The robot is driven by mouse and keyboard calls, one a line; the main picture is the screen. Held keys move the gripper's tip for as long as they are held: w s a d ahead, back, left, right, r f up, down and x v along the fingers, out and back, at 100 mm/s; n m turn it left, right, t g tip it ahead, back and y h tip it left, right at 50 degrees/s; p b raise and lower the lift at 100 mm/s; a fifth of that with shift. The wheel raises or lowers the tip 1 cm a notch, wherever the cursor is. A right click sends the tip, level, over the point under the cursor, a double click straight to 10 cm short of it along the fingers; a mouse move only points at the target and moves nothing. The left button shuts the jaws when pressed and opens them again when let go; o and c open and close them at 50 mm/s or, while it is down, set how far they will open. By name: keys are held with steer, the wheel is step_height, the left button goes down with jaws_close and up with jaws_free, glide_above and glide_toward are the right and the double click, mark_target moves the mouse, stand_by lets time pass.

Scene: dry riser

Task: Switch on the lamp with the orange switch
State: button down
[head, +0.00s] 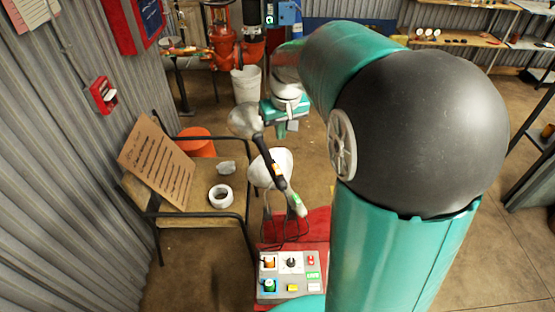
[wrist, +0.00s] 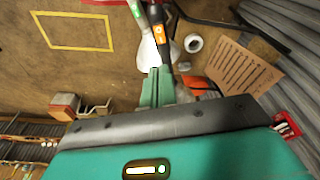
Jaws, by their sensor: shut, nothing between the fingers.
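The switch is only a small orange patch in the head view. My gripper (wrist: 158,72) is teal and its fingers are together with nothing between them. The fingertips lie just below the switch in the wrist picture; I cannot tell whether they touch. In the head view my gripper (head: 292,126) is close behind the handle's upper part.
A wooden-seated chair (head: 172,220) at left holds a cardboard sign (head: 157,163) and a tape roll (head: 221,195). A control box (head: 291,274) with coloured buttons is at the bottom. A white bin (head: 247,84) and orange pipework (head: 222,40) stand behind.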

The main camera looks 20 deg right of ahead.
mark_target(279, 172)
steer(key=w+f, duration=0.1)
steer(key=f, duration=0.8)
steer(key=w+f, duration=0.1)
steer(key=f, duration=0.3)
steer(key=shift+w+d+f, duration=0.1)
steer(key=shift+w+f, duration=0.2)
steer(key=shift+f, duration=0.05)
steer(key=shift+w+f, duration=0.1)
steer(key=shift+w+f+g, duration=0.1)
steer(key=shift+f+g, duration=0.1)
steer(key=shift+g, duration=0.2)
steer(key=shift+f, duration=0.1)
steer(key=shift+s+f, duration=0.1)
steer(key=shift+s, duration=0.95)
